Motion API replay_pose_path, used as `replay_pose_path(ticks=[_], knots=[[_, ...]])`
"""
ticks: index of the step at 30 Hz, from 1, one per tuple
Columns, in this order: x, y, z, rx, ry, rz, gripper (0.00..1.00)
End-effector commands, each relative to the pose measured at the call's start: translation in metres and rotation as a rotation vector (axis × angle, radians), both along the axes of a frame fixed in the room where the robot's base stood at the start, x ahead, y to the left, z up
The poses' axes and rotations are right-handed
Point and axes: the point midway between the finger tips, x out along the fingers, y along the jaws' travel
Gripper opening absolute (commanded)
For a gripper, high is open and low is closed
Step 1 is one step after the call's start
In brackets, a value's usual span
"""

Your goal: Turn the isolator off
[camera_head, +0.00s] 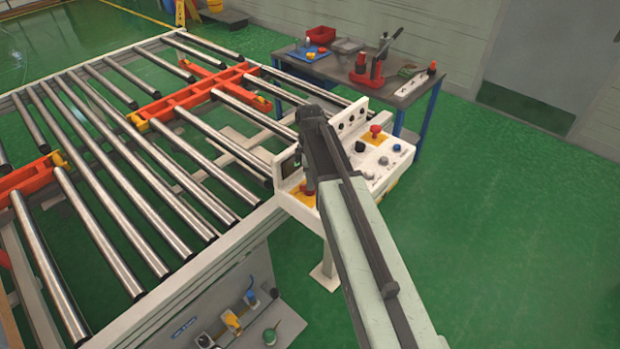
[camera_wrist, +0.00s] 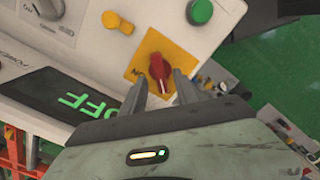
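The isolator's red rotary knob (camera_wrist: 159,72) stands on a yellow square plate (camera_wrist: 143,47) on the white control box (camera_head: 352,118). In the wrist view its grip lies between my gripper's fingertips (camera_wrist: 161,80), with visible gaps. The fingers are apart; contact with the knob cannot be made out. A dark display (camera_wrist: 50,117) beside the plate shows green letters reading OFF, upside down in the wrist view. In the head view my gripper (camera_head: 307,178) points down over the near left part of the box and partly hides the knob.
A red mushroom button (camera_head: 375,131) and several other controls share the box. A roller conveyor (camera_head: 225,262) with orange transfers stands close on the left. A workbench (camera_head: 408,92) with tools stands behind. Green floor is clear at right.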

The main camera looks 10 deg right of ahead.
Motion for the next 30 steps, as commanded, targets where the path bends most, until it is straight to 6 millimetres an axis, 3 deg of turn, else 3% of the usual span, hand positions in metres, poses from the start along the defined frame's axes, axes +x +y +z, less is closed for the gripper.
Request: replay_pose_path(ticks=[1,3,10,24,28,30], knots=[[0.0,0.0,0.018,0.0,0.0,0.0,0.36],[0.0,0.0,0.032,0.0,0.0,0.0,0.36],[0.0,0.0,0.059,0.0,0.0,0.0,0.36],[0.0,0.0,0.056,0.0,0.0,0.0,0.36],[-0.001,-0.001,0.038,0.0,0.0,0.0,0.36],[-0.017,-0.001,0.019,0.0,0.0,0.0,0.36]])
